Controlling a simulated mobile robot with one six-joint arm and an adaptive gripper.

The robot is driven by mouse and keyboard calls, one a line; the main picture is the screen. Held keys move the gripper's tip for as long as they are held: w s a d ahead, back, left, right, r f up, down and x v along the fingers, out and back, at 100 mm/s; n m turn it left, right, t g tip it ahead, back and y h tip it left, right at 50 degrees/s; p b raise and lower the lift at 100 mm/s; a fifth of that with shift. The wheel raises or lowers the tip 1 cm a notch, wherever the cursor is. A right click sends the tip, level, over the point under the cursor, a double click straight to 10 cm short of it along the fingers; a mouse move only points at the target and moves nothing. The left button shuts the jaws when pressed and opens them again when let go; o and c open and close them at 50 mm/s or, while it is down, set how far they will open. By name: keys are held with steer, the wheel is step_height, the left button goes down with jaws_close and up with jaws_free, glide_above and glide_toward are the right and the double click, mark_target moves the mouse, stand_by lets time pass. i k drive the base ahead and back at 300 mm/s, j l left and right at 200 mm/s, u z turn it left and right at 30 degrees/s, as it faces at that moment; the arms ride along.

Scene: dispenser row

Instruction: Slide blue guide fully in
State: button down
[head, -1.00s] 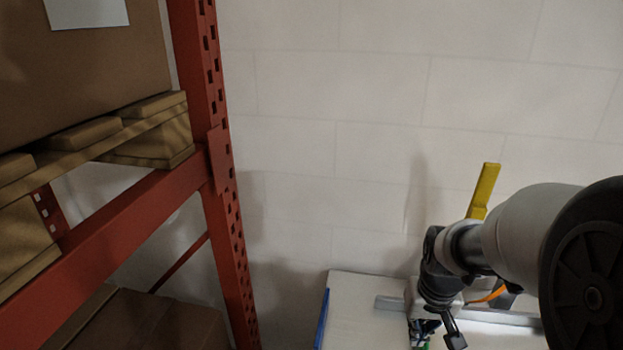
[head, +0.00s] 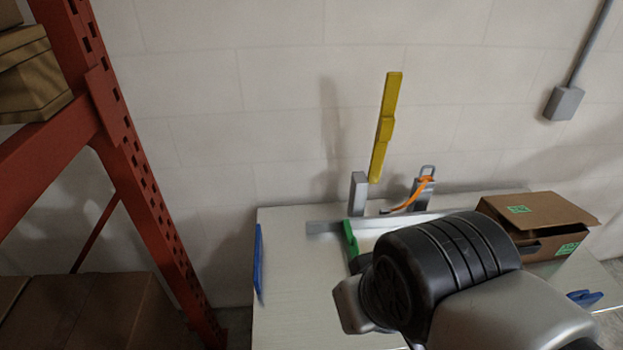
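Two blue parts show on the white table (head: 300,262). A long thin blue strip (head: 258,262) runs along the table's left edge. A smaller blue piece (head: 585,297) is at the right edge, below the cardboard box. I cannot tell which is the blue guide, or how far either is slid in. My gripper is not in view. My arm's grey and black links cover the front middle of the table and hide what lies behind them.
A green piece (head: 350,240) stands at a grey rail (head: 323,227). Behind are a grey post (head: 358,193), a tall yellow bar (head: 384,128) and an orange strap (head: 410,194). An open cardboard box (head: 537,225) sits on the right. An orange-red rack (head: 133,160) stands left of the table.

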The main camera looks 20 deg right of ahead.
mark_target(585, 298)
steer(key=z, duration=2.5)
